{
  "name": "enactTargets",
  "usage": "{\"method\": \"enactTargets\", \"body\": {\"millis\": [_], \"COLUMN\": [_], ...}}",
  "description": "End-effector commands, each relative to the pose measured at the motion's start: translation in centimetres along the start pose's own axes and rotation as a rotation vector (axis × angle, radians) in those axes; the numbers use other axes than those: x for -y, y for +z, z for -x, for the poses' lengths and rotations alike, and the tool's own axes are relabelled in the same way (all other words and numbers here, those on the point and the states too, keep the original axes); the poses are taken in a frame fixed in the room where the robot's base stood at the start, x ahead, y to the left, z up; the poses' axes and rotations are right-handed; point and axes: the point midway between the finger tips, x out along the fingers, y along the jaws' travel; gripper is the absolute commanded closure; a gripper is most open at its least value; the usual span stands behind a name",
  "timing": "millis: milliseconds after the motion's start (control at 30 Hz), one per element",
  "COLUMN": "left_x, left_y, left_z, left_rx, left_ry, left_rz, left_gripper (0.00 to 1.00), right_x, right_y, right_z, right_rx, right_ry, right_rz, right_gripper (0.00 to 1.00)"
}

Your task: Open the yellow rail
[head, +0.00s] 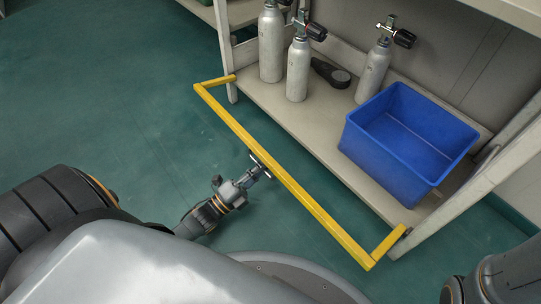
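The yellow rail (308,205) is a U-shaped bar across the front of the lower shelf, with a short arm at each end running back to the shelf posts. It stands out in front of the shelf edge. My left gripper (260,165) reaches the rail from the floor side, near the middle of the long bar. Its dark fingertips overlap the bar in the picture. I cannot tell whether they grip it. My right gripper is out of view; only part of my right arm shows at the bottom right.
The shelf (262,101) holds grey cylinders (298,72) with black valve knobs, a dark round-ended tool (332,74) and an empty blue bin (400,160). A shelf post (455,215) stands beside the rail's right end. The green floor (120,100) at left is clear.

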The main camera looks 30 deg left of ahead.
Motion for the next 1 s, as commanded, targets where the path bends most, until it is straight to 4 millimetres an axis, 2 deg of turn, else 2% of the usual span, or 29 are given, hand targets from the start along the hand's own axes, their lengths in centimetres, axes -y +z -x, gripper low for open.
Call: {"method": "enactTargets", "body": {"millis": [33,400,433,500,533,867,1000], "left_x": [-0.25,-0.15,-0.15,-0.13,-0.11,0.01,-0.05], "left_y": [0.11,0.2,0.2,0.21,0.21,0.17,0.18], "left_z": [0.58,0.63,0.63,0.57,0.53,0.29,1.19], "left_rx": [0.001,0.002,0.002,0.002,0.002,0.001,0.002], "left_ry": [0.002,-0.001,-0.001,-0.002,-0.002,-0.007,-0.005], "left_rz": [0.0,0.001,0.0,0.0,0.0,0.0,0.001], "left_gripper": [1.0,1.0,0.86,0.71,0.68,0.68,0.68], "right_x": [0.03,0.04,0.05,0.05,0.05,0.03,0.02], "right_y": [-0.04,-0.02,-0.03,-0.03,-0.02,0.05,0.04], "right_z": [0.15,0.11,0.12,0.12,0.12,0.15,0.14], "right_rx": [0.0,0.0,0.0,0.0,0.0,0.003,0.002], "right_ry": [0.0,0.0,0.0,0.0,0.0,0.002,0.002], "right_rz": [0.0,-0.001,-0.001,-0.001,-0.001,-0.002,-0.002], "right_gripper": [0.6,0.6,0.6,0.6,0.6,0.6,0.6]}}
